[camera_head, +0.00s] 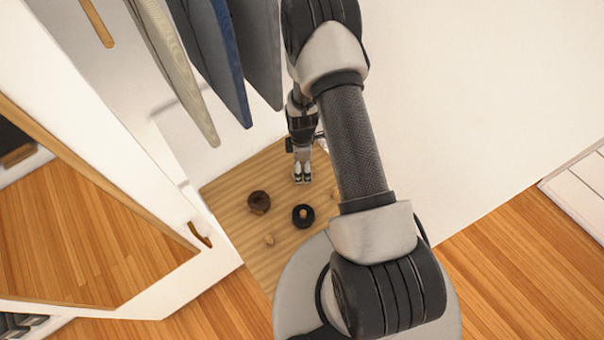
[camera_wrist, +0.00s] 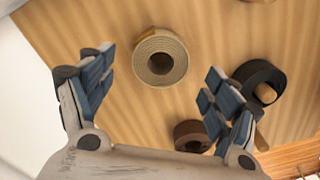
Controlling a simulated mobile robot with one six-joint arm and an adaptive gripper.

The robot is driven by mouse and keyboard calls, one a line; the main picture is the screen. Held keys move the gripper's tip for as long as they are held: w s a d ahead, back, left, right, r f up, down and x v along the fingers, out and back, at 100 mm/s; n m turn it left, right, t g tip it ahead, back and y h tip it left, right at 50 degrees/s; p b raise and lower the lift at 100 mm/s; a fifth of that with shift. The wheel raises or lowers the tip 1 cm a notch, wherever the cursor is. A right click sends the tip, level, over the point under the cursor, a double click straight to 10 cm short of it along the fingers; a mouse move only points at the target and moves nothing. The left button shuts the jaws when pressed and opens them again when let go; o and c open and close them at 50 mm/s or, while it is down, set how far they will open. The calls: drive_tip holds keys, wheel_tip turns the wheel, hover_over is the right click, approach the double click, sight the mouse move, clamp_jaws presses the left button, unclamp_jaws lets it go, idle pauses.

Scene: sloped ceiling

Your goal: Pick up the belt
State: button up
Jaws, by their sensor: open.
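Several rolled belts show against a light wooden panel. A tan belt (camera_wrist: 178,67), coiled into a ring with an open centre, lies between and beyond my fingers in the wrist view. A black coil (camera_wrist: 250,74) is beyond the right finger and also shows in the head view (camera_head: 297,219). A dark brown coil (camera_wrist: 186,130) is lower, partly hidden by the right finger, and also shows in the head view (camera_head: 259,202). My gripper (camera_wrist: 158,68) is open and empty; in the head view it is near the panel (camera_head: 302,179). I cannot make out the tan coil there.
A small wooden peg (camera_head: 269,240) stands on the wooden panel (camera_head: 228,215). Hanging clothes (camera_head: 215,55) are close to the left of my arm. A white frame with a mirror-like panel (camera_head: 90,230) stands at the left. A white wall (camera_head: 480,120) is at the right.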

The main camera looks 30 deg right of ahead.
wheel_tip(320, 180, down, 5)
drive_tip(key=shift+r+b, duration=0.1)
drive_tip(key=shift+b, duration=0.65)
drive_tip(key=shift+c, duration=0.2)
drive_tip(key=c, duration=1.2)
